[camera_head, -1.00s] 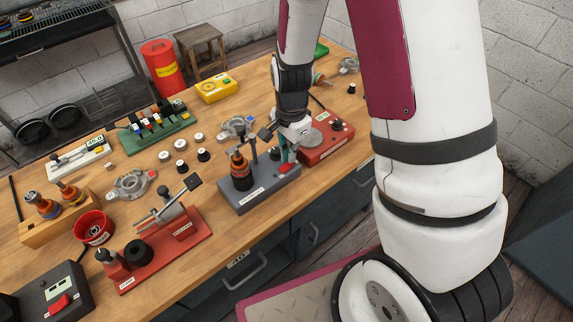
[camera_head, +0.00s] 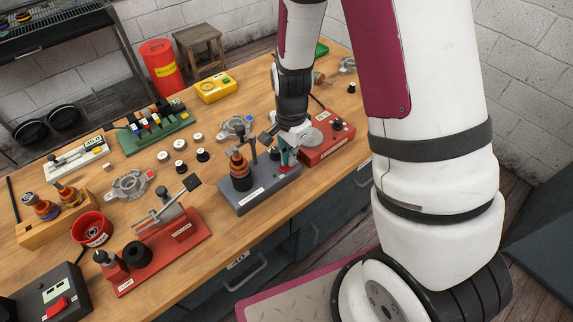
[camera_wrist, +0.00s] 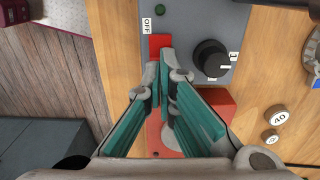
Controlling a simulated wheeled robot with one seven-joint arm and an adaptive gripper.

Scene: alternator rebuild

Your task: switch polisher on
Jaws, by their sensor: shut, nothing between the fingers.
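A grey machine (camera_head: 262,192) near the bench's front edge carries an upright copper-banded rotor (camera_head: 240,168); its label is too small to read. In the wrist view its grey panel (camera_wrist: 190,18) has a red switch (camera_wrist: 160,41), an OFF label (camera_wrist: 146,25) beside it, a black knob (camera_wrist: 210,58) and a green lamp (camera_wrist: 159,9). My gripper (camera_wrist: 162,56) is shut and empty, teal fingers together, with its tips at the near end of the red switch. I cannot tell whether they touch it.
A red machine (camera_head: 326,143) with a grey disc stands close on the right. A red clamp fixture (camera_head: 165,250) stands to the left. Small round parts (camera_head: 180,144) and a grey housing (camera_head: 130,186) lie behind. The bench's front edge is close.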

